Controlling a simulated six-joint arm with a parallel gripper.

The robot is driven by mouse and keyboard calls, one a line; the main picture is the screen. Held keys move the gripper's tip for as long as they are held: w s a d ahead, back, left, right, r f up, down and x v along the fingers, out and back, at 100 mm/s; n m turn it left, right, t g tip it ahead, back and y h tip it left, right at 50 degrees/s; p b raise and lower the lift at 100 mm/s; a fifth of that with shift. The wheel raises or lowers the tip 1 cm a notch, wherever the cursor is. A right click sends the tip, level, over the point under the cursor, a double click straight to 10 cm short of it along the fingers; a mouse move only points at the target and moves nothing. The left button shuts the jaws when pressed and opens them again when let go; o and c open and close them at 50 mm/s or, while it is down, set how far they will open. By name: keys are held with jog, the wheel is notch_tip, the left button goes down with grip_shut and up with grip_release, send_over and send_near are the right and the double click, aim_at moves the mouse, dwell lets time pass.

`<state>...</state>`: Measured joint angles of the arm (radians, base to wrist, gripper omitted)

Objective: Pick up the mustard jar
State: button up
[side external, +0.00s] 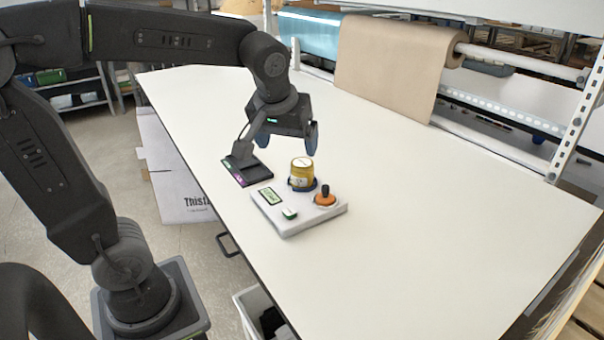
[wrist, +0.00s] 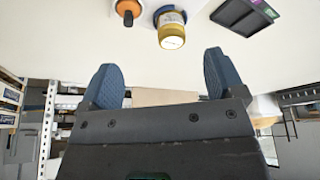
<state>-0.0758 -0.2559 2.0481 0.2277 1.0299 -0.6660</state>
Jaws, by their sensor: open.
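The mustard jar (side external: 302,171) is a short yellow jar with a pale lid. It stands upright in a round blue holder on a white panel (side external: 290,220). In the wrist view the jar (wrist: 171,34) shows at the top, beyond the fingertips and apart from them. My gripper (side external: 283,138) hangs just behind and above the jar in the side view. In the wrist view my gripper (wrist: 160,80) has its two blue fingers wide apart with nothing between them.
An orange base with a dark knob (side external: 325,196) sits on the panel right of the jar. A green button and small display are on it too. A dark flat device (side external: 236,180) lies behind-left. Brown paper (side external: 390,70) hangs at the back. The right table is clear.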

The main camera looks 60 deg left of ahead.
aim_at(302, 163)
jog(key=w+a+f+n+g+y, duration=0.1)
jog(key=w+a+n, duration=0.3)
jog(key=w, duration=0.2)
jog(key=x, duration=1.3)
jog(key=shift+s+a+f, duration=0.1)
jog(key=shift+f, duration=0.1)
jog(key=shift+c, duration=0.3)
jog(key=c, duration=1.1)
